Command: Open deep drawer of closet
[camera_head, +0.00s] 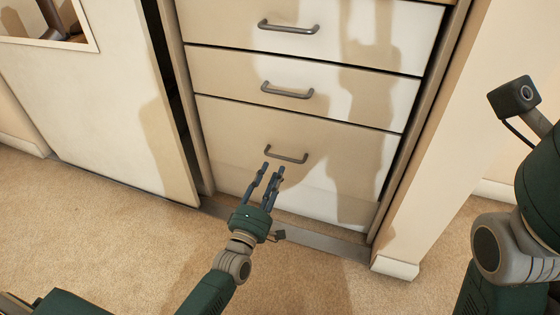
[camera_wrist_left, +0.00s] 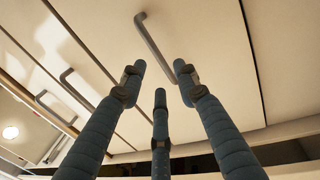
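The closet's deep bottom drawer (camera_head: 235,130) is shut, flush with the frame. Its dark bar handle (camera_head: 287,155) sits in the upper middle of the front. My left gripper (camera_head: 273,169) is just below and in front of this handle, fingers pointing at it. In the left wrist view the gripper (camera_wrist_left: 159,76) is open and empty, its three fingers spread. The handle (camera_wrist_left: 153,46) lies beyond the fingertips, its lower end in line with the gap between them. Contact cannot be told. My right arm is at the right edge; its gripper is out of view.
Two shallower drawers, the middle one (camera_head: 220,68) and the upper one (camera_head: 220,22), are shut above. A pale sliding door panel (camera_head: 110,110) stands to the left. A wall end (camera_head: 440,130) stands to the right. The carpet (camera_head: 120,235) in front is clear.

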